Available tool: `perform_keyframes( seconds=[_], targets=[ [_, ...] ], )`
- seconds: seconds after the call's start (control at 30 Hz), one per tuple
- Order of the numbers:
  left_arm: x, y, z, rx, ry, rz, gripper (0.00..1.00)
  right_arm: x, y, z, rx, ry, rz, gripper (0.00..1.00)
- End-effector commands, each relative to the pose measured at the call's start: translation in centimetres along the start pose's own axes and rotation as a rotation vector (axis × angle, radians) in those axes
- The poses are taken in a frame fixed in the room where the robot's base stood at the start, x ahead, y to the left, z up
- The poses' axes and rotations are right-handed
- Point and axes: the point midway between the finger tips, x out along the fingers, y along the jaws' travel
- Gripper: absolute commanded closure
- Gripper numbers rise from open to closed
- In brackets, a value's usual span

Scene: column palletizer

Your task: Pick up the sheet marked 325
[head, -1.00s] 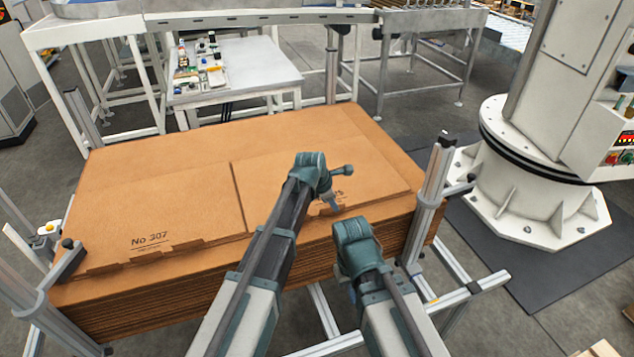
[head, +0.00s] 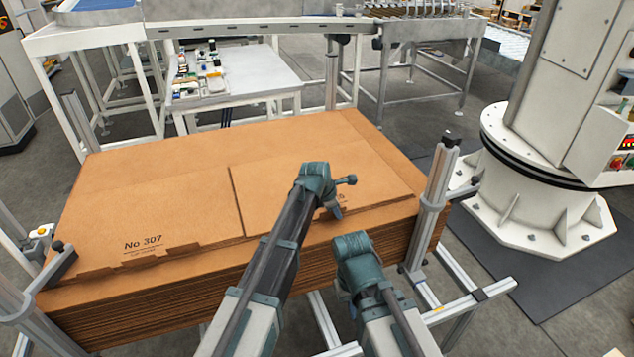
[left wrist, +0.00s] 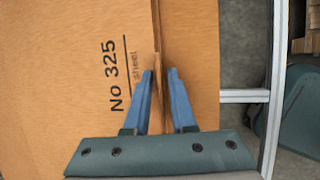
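The sheet marked 325 (head: 275,195) is a brown cardboard sheet lying flat on the right part of the stack. Its print is mostly hidden by my left arm in the head view. In the left wrist view the sheet (left wrist: 60,60) reads "No 325". My left gripper (head: 337,212) is over its near edge; in the left wrist view its two blue fingers (left wrist: 161,73) stand slightly apart, on either side of a narrow cardboard tab at the edge. I see no clear grip. My right gripper (head: 355,250) is in front of the stack, its fingers hidden.
A sheet marked 307 (head: 115,215) lies to the left on the same cardboard stack (head: 150,310). Metal posts (head: 432,200) stand at the stack's corners. A white table (head: 255,72) with small items is behind; a white machine base (head: 530,180) stands to the right.

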Motion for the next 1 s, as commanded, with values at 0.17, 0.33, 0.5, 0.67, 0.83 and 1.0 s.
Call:
perform_keyframes(
  seconds=[0.17,0.33,0.5,0.67,0.83,1.0],
  targets=[
    [-0.01,0.01,-0.02,0.000,0.000,0.000,1.00,0.00,0.00,0.00,0.000,0.000,0.000,1.00],
    [-0.01,0.01,-0.03,0.000,0.000,0.000,1.00,0.00,0.00,0.00,0.000,0.000,0.000,1.00],
    [0.00,0.01,-0.03,0.000,0.000,0.000,1.00,0.00,0.00,0.00,0.000,0.000,0.000,1.00],
    [0.00,0.01,-0.03,0.000,0.000,0.000,1.00,0.00,0.00,0.00,0.000,0.000,0.000,1.00],
    [0.00,0.01,-0.03,0.000,0.000,0.000,1.00,0.00,0.00,0.00,0.000,0.000,0.000,1.00],
    [0.00,0.02,-0.03,0.000,0.000,0.000,1.00,0.01,0.00,0.00,0.000,0.000,0.000,1.00]
  ],
)
